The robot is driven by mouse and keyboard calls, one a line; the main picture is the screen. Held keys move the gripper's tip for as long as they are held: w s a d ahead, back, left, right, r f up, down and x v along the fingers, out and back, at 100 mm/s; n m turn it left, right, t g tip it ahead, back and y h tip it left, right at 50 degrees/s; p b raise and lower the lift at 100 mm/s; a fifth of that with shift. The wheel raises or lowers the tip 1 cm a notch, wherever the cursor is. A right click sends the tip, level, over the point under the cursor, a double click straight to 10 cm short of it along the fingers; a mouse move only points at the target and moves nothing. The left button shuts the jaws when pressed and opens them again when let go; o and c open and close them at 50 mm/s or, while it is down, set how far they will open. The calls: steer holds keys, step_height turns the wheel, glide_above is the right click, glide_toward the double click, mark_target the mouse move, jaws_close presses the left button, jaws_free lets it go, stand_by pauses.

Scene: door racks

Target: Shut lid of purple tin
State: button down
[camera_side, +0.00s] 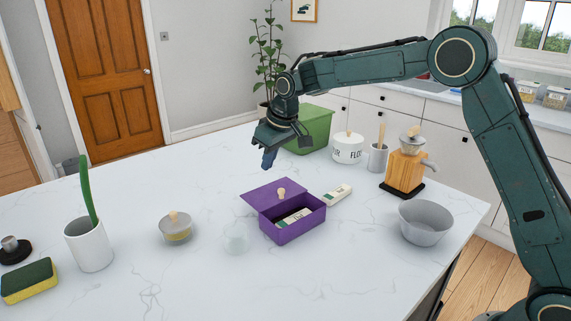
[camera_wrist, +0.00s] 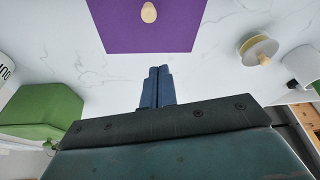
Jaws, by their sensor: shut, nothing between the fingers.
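The purple tin (camera_side: 297,230) stands on the counter in the side view, with its inside partly exposed and small white packets (camera_side: 293,218) in it. Its purple lid (camera_side: 268,196) with a pale wooden knob (camera_side: 281,193) lies off to the back left over the tin's top, leaving the front right part uncovered. The lid also fills the top middle of the wrist view (camera_wrist: 124,30). My gripper (camera_side: 268,160) is above the counter, behind the lid and apart from it. Its blue fingers (camera_wrist: 157,72) are together and empty, pointing at the lid's edge in the wrist view.
A white packet (camera_side: 337,194) lies right of the tin. A grey bowl (camera_side: 426,222) and a coffee grinder (camera_side: 405,170) are right. A green bin (camera_side: 310,130) and flour canister (camera_side: 347,148) stand behind.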

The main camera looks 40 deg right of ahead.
mark_target(272, 194)
steer(key=x, duration=0.5)
steer(key=shift+w+f, duration=0.1)
steer(key=shift+f, duration=0.3)
steer(key=shift+s+r, duration=0.15)
steer(key=shift+s, duration=0.15)
steer(key=shift+s+d, duration=0.2)
steer(key=shift+s, duration=0.65)
steer(key=shift+s+d, duration=0.2)
steer(key=shift+s, duration=0.6)
steer(key=shift+s, duration=0.15)
steer(key=shift+s+a, duration=0.15)
steer(key=shift+s, duration=3.9)
steer(key=shift+w, duration=0.15)
